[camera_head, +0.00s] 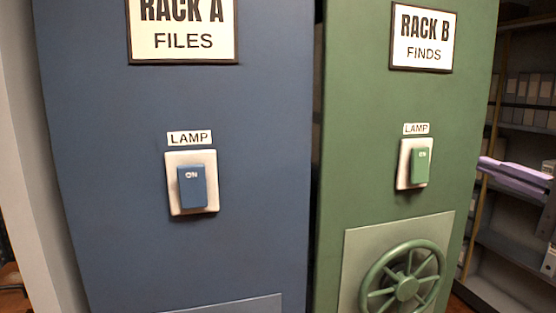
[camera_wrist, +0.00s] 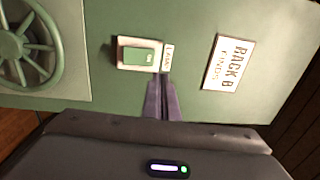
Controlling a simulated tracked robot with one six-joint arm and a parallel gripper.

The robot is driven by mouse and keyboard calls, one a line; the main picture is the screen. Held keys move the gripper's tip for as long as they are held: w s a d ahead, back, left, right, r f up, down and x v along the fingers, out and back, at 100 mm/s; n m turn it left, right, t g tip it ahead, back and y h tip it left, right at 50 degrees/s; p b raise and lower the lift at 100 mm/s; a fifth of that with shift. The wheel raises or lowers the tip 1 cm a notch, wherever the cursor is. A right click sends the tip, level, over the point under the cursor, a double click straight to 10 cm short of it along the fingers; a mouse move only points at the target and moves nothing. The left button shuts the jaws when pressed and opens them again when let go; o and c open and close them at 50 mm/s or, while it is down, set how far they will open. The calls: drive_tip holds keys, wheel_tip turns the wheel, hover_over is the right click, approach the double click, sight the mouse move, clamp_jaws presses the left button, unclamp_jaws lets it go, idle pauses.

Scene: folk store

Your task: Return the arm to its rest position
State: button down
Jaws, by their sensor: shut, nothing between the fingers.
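My gripper (camera_head: 484,163) is at the right side of the head view, its lilac fingers pointing left toward the green Rack B panel (camera_head: 350,150). In the wrist view my gripper (camera_wrist: 160,82) shows its fingers shut together and empty. They lie just below the green lamp switch (camera_wrist: 138,54) in that picture. In the head view the fingers are apart from this switch (camera_head: 421,166), to its right. The switch reads "ON".
The blue Rack A panel (camera_head: 110,190) has a blue lamp switch (camera_head: 192,186), also reading "ON". A green handwheel (camera_head: 404,287) sits low on Rack B. Shelves with boxes (camera_head: 528,100) stand behind my gripper at the right.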

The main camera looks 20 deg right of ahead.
drive_tip(key=w+a+f+n+g+y, duration=0.3)
drive_tip(key=w+a+f+g, duration=0.2)
drive_tip(key=a+f, duration=0.55)
drive_tip(key=w+a+f+n+g+y, duration=0.35)
drive_tip(key=w+a+f, duration=0.25)
drive_tip(key=a+f, duration=0.45)
drive_tip(key=s+a+f+n+g+h, duration=0.5)
drive_tip(key=s+a+f+n+h, duration=0.2)
drive_tip(key=s+a+f+n, duration=0.4)
drive_tip(key=s+f, duration=0.3)
drive_tip(key=shift+a, duration=0.25)
drive_tip(key=shift+s, duration=0.1)
